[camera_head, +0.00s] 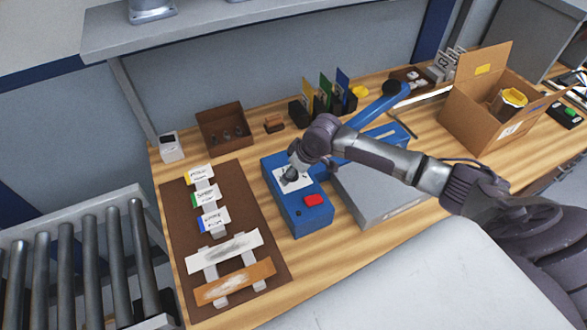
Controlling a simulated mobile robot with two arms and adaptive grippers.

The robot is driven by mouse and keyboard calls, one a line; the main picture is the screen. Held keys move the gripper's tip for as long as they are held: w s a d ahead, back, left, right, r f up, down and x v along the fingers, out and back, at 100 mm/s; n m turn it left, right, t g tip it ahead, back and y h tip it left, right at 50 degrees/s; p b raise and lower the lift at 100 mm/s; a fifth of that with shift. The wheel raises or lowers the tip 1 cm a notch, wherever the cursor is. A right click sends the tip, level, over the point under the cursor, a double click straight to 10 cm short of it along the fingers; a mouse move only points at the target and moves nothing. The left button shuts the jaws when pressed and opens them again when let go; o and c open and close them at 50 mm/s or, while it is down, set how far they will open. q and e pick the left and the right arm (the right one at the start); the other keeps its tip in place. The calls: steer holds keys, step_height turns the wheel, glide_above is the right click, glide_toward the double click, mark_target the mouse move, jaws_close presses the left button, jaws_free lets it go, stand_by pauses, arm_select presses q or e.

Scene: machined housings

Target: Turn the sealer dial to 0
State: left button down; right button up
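The blue sealer (278,203) stands on the wooden table, with a white dial plate (279,184) on its top and a red button (313,200) in front of it. A raised blue lever (372,118) with a dark knob (390,88) extends behind my arm. My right gripper (290,175) reaches in from the right and points down over the dial plate. It hides the dial knob and most markings, so the setting cannot be read. Its fingers are too small and dark to tell whether they grip the knob. My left gripper is not in view.
A brown mat (180,246) with labelled cards and strips lies left of the sealer. A grey platform (385,207) adjoins it on the right. A brown bin (203,125) and upright folders (325,90) stand behind. An open cardboard box (470,127) stands at right; rollers (90,260) are at left.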

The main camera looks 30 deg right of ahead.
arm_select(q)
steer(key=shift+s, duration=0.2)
arm_select(e)
steer(key=shift+c, duration=0.8)
steer(key=c, duration=1)
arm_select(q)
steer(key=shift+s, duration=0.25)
